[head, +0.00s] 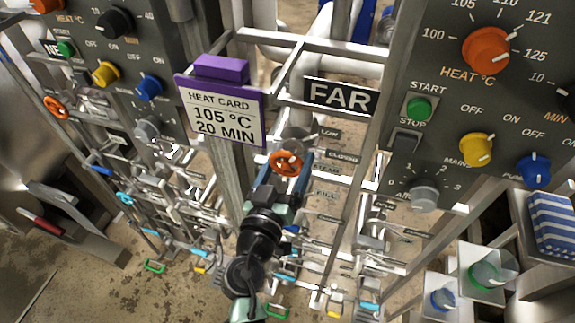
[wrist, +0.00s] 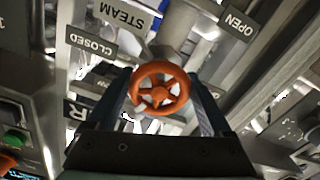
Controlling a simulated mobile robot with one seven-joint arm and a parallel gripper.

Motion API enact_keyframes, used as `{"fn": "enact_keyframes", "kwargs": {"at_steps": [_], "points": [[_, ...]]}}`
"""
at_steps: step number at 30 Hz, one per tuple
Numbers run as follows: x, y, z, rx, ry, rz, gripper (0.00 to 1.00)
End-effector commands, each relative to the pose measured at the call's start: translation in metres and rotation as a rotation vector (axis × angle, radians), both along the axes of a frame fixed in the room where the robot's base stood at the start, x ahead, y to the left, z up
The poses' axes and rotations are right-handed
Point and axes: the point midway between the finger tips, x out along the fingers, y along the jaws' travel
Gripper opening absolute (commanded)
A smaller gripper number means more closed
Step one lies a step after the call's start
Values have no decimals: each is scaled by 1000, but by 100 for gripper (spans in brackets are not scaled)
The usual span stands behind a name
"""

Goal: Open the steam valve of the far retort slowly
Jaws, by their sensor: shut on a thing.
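The far retort's steam valve has an orange spoked handwheel (head: 286,163), below the FAR sign (head: 340,96) in the head view. My gripper (head: 284,175) reaches up to it from below, with its fingers on either side of the wheel. In the wrist view the handwheel (wrist: 160,88) sits between the two fingers of my gripper (wrist: 160,95), which are shut on it. A STEAM label (wrist: 123,14), a CLOSED label (wrist: 91,39) and an OPEN label (wrist: 236,19) stand behind the wheel. The valve stem is partly hidden by the wheel.
A purple-framed heat card (head: 222,113) reading 105 °C, 20 MIN hangs left of the wheel. The far control panel (head: 470,100) is at the right. Another orange handwheel (head: 56,107) is at the far left. Pipes and several small levers crowd the space around my arm.

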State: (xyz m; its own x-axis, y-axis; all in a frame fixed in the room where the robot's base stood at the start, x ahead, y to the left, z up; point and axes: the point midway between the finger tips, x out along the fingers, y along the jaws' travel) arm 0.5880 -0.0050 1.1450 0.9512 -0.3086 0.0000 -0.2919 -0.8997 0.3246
Motion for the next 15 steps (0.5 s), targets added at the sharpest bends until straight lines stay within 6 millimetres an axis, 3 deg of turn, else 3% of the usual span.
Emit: {"fn": "enact_keyframes", "kwargs": {"at_steps": [15], "points": [[-1, -2, 0, -467, 153, 1, 29]]}}
